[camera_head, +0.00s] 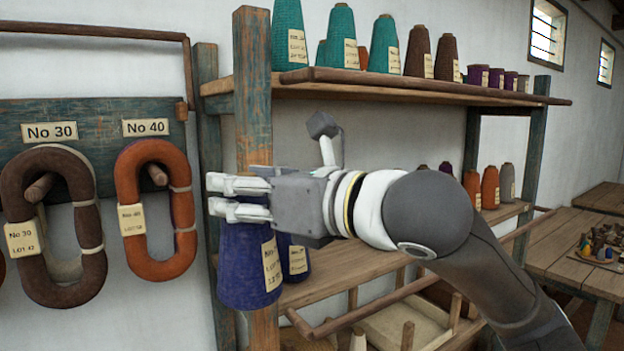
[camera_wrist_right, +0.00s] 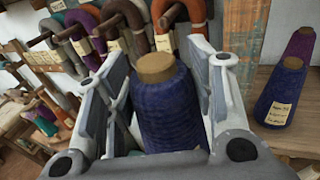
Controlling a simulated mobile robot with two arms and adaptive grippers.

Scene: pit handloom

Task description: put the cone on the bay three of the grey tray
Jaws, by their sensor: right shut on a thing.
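A dark blue yarn cone (camera_head: 245,272) with a cream label hangs in my right gripper (camera_head: 222,197), in front of the rack's left post. The fingers are shut around its upper part and hide its top in the head view. In the right wrist view the same cone (camera_wrist_right: 170,112) stands between the two fingers (camera_wrist_right: 165,78), its brown tip towards the camera. The grey tray and its bays cannot be made out in either view. My left gripper is not in view.
Another blue cone (camera_head: 294,259) stands on the lower shelf (camera_head: 350,268) close behind the held one. The upper shelf (camera_head: 410,86) carries several cones. Yarn hanks (camera_head: 155,210) hang on pegs at left. A wooden table (camera_head: 575,235) with small items stands at right.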

